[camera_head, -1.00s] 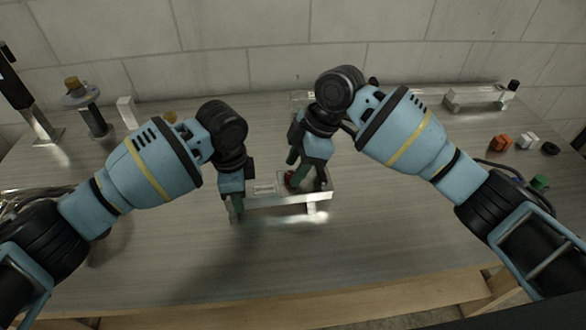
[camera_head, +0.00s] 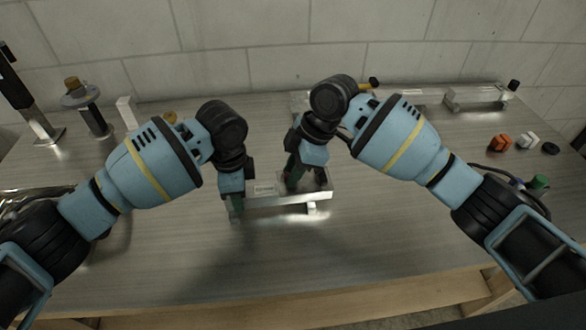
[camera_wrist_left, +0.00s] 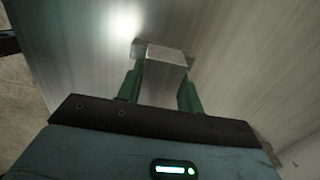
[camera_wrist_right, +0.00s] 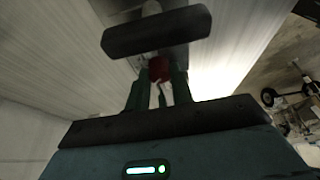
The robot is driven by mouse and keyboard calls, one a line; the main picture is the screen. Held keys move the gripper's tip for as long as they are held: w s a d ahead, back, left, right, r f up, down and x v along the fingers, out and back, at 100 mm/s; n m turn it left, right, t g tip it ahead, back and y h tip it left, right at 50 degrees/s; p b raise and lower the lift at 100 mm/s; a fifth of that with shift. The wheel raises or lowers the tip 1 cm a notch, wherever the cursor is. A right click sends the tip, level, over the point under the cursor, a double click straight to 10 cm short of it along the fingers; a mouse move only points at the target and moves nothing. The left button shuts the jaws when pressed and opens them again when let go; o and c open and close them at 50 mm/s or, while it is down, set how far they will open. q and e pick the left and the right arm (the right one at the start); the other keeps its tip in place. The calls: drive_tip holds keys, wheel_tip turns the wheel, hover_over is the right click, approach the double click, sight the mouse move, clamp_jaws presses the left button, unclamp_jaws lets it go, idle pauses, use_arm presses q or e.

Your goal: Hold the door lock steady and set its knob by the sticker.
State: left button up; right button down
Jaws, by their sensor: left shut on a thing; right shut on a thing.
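The door lock (camera_head: 318,193) is a bright metal piece on the table with a pale sticker (camera_head: 264,188) on top; the sticker's marking is too small to read. My left gripper (camera_head: 236,204) is shut on the lock's left end, and the left wrist view shows the metal end (camera_wrist_left: 166,55) between its green fingers. My right gripper (camera_head: 293,180) is shut on the red knob (camera_wrist_right: 158,69) at the right part of the lock. The knob is hidden in the head view. A black bar (camera_wrist_right: 155,33) lies just beyond the knob in the right wrist view.
Another metal unit (camera_head: 478,97) stands at the back right. Orange (camera_head: 499,142) and white (camera_head: 528,140) small parts lie on the right. A post with a round top (camera_head: 92,115) and a white block (camera_head: 128,112) stand at back left. The table front is clear.

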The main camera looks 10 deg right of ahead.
drive_tip(key=shift+m, duration=0.3)
drive_tip(key=m+t, duration=0.1)
drive_tip(key=m, duration=0.3)
drive_tip(key=shift+s+t, duration=0.1)
drive_tip(key=shift+t, duration=0.3)
drive_tip(key=shift+s+m+t+h, duration=0.1)
drive_tip(key=shift+m+t+h, duration=0.5)
drive_tip(key=shift+m, duration=1.4)
drive_tip(key=c, duration=1.2)
unclamp_jaws()
drive_tip(key=shift+r, duration=0.1)
drive_tip(key=v, duration=1.2)
drive_tip(key=shift+s, duration=0.1)
